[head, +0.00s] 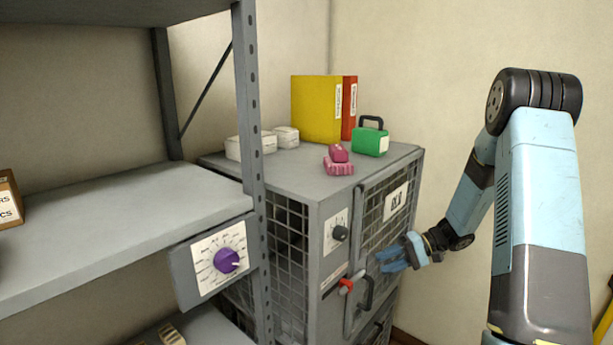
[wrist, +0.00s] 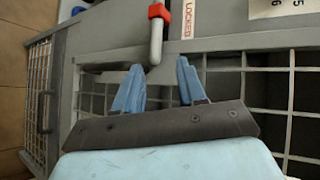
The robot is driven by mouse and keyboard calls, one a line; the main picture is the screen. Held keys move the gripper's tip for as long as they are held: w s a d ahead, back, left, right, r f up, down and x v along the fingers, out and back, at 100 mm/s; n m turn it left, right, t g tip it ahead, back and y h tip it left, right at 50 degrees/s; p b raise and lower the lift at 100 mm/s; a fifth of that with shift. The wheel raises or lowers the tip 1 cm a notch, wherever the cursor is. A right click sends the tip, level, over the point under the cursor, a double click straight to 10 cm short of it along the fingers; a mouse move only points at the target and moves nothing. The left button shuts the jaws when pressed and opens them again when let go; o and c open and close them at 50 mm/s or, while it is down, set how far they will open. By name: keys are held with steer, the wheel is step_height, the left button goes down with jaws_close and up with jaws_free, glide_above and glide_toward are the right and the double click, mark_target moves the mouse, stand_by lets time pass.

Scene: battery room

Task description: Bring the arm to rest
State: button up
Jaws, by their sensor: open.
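My gripper (head: 392,258) is open and empty in front of the mesh door of the grey cabinet (head: 313,187). Its blue fingers show apart in the wrist view (wrist: 158,88), with the door mesh behind them. A red-handled latch (head: 346,284) is on the cabinet front, left of and below my gripper. It also shows in the wrist view (wrist: 158,14), just beyond the fingertips. A dark door handle (head: 366,292) is below my gripper. Whether the fingers touch the door or latch cannot be told. My blue and black arm reaches in from the right.
A grey shelf rack (head: 120,215) stands at left, with a purple dial (head: 227,260) on its plate. On the cabinet stand yellow (head: 316,108) and red (head: 349,108) binders, a green case (head: 370,140), pink items (head: 339,162) and white boxes (head: 250,146).

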steer(key=s+a+r+n+h, duration=0.1)
steer(key=s+a+r+h, duration=0.2)
steer(key=s+r+h, duration=0.85)
steer(key=s+d+r+t+h, duration=0.2)
steer(key=s+r+t, duration=0.4)
steer(key=s+r, duration=0.9)
steer(key=shift+s+d+r+m+t, duration=0.25)
steer(key=shift+s+d, duration=0.35)
steer(key=shift+s, duration=0.75)
